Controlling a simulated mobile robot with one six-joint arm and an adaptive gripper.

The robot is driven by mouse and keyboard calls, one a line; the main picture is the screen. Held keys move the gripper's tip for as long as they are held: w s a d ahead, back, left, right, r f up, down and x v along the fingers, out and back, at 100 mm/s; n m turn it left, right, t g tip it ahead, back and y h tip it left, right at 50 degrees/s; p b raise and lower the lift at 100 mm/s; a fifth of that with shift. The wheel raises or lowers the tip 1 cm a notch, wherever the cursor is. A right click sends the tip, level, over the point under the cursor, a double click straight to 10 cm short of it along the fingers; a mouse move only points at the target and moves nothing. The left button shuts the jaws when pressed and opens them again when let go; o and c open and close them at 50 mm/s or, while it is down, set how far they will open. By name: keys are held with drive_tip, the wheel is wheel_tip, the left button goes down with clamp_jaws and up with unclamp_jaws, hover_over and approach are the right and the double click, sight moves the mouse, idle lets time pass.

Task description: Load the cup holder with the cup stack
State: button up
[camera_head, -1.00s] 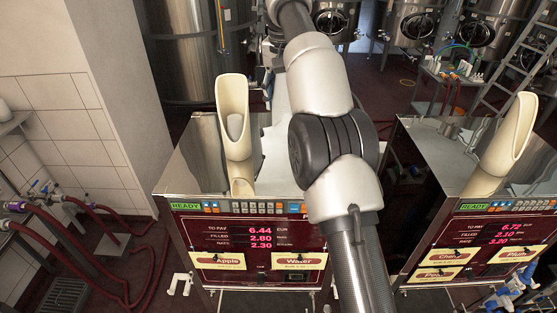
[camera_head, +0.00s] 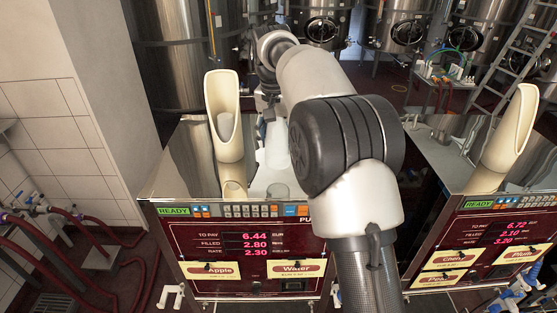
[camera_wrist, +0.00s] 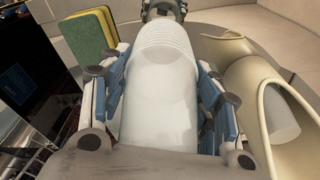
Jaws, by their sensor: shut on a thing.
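The cup stack (camera_wrist: 160,95) is whitish and translucent, with ridged rims at its far end. My gripper (camera_wrist: 158,78) is shut on it, with blue-padded fingers on both sides. In the head view the stack (camera_head: 277,147) hangs upright over the left machine, right of the cup holder. The cup holder (camera_head: 222,90) is a cream, scoop-mouthed tube on that machine, with a pale cup (camera_head: 226,126) showing inside. In the wrist view the holder (camera_wrist: 240,75) stands to the right of the stack, apart from it. The stack's lower end is hard to make out.
A second cream holder (camera_head: 512,125) stands on the right machine. A yellow-green sponge (camera_wrist: 95,38) is left of the stack in the wrist view. Steel tanks (camera_head: 190,55) stand behind.

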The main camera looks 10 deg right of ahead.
sight(279, 155)
drive_tip(key=shift+f, duration=2.65)
drive_tip(key=shift+f, duration=0.1)
drive_tip(key=o, duration=1.1)
